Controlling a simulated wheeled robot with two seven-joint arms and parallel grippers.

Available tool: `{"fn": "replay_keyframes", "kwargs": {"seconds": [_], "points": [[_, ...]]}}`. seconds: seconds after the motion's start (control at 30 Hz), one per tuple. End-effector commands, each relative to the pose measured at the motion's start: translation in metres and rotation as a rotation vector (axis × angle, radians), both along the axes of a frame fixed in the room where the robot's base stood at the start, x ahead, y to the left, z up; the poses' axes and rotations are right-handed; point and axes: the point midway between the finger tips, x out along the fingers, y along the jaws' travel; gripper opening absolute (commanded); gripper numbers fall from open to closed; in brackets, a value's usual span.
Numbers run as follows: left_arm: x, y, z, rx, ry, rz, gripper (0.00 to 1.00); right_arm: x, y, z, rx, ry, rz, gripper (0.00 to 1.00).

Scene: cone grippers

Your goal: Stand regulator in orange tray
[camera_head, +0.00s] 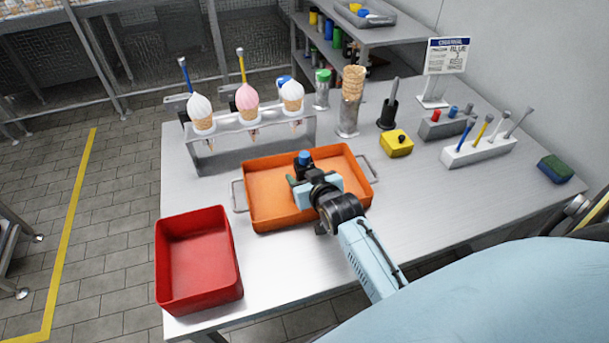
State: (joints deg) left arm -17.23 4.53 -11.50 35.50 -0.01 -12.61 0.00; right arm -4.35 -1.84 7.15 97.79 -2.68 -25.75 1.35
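The orange tray (262,213) lies on the steel table, with a metal handle at each end. A small dark item with a blue top, which looks like the regulator (304,159), appears upright over or in the tray near its middle. A small green part shows beside it. My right gripper (303,179) reaches over the tray from the lower right, right up against the dark item. The hand hides the item's lower part and the fingertips, so I cannot tell whether the fingers grip it or whether it touches the tray floor. My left gripper is not in view.
An empty red bin (198,262) stands at the front left. A rack (250,138) with several ice-cream cones is behind the tray. A cone stack (351,100), yellow block (396,143), white tool holder (478,152) and sponge (555,169) stand to the right. The table's right front is clear.

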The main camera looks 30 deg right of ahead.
Motion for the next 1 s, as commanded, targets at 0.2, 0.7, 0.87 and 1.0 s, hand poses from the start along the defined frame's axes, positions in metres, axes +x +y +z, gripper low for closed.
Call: {"fn": "replay_keyframes", "kwargs": {"seconds": [0.2,0.7,0.87,1.0], "points": [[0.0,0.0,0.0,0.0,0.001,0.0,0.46,0.0,0.0,0.001,0.0,-0.001,0.0,0.65],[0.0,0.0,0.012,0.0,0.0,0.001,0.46,-0.047,0.007,0.023,0.0,0.003,0.0,0.65],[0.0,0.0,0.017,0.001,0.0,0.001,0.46,-0.077,0.011,0.036,0.001,0.001,0.001,0.65],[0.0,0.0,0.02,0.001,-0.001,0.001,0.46,-0.096,0.014,0.043,0.0,0.0,0.001,0.65]]}}
